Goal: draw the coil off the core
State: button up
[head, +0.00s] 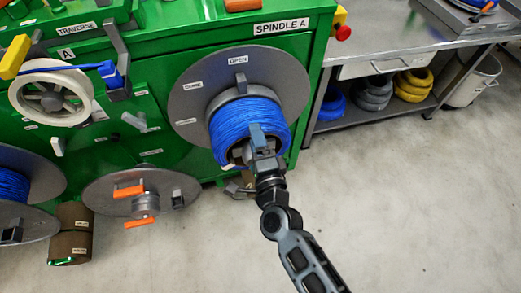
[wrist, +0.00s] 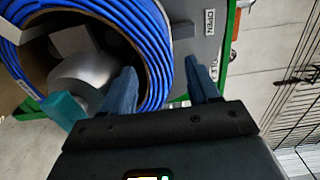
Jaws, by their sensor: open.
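The blue coil (head: 238,122) sits on spindle A, in front of a round grey flange (head: 290,75). In the wrist view the coil (wrist: 152,30) is a thick ring of cable at upper left. Inside the ring are a brown lining (wrist: 8,92), which looks like the core, and a silvery cylinder (wrist: 85,72). My gripper (head: 257,132) is at the coil's near end and hides part of it. In the wrist view my gripper (wrist: 160,68) is open, one finger appearing inside the ring and the other outside it. I cannot tell whether either finger touches the cable.
The green machine (head: 150,65) stands behind. A lower flange with orange handles (head: 130,190) and another blue reel (head: 12,185) are at left. A bench shelf (head: 385,112) holds several cable coils at right. The floor (head: 410,200) at right is clear.

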jog(key=shift+b+x, duration=0.4)
jog(key=shift+x, duration=1.95)
grip_shut()
jog(key=shift+r, duration=0.2)
jog(key=shift+r+p, duration=0.4)
jog(key=shift+p, duration=0.1)
jog(key=shift+v, duration=1)
dwell(1.5)
